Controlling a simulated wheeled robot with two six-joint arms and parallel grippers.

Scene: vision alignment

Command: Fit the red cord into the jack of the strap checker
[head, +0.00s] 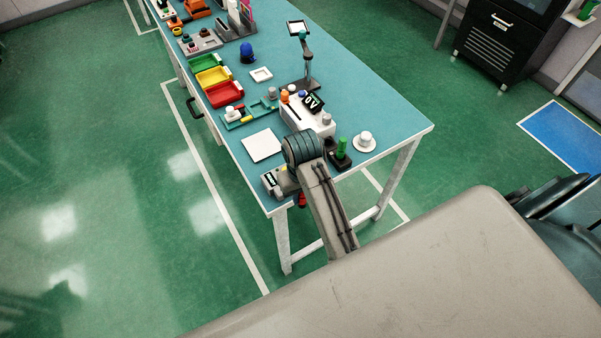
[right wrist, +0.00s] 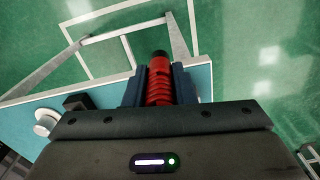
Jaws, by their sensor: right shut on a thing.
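The red cord (right wrist: 159,82) shows in the right wrist view as a red ribbed piece with a dark tip. My right gripper (right wrist: 158,72) is shut on it between two dark blue fingers. In the head view a bit of the red cord (head: 302,200) shows below my right gripper (head: 298,195), at the table's near edge. A white box with a black display reading 07 (head: 309,112) stands on the table beyond my wrist and looks like the strap checker. My arm hides part of its front, and I cannot make out the jack. My left gripper is not in view.
The teal table (head: 385,113) holds a white square (head: 262,146), a green-topped black stand (head: 341,158) and a white round knob (head: 364,145) near my wrist. A lamp-like stand (head: 306,60) rises behind the box. Green, yellow and red bins (head: 224,94) line the left edge.

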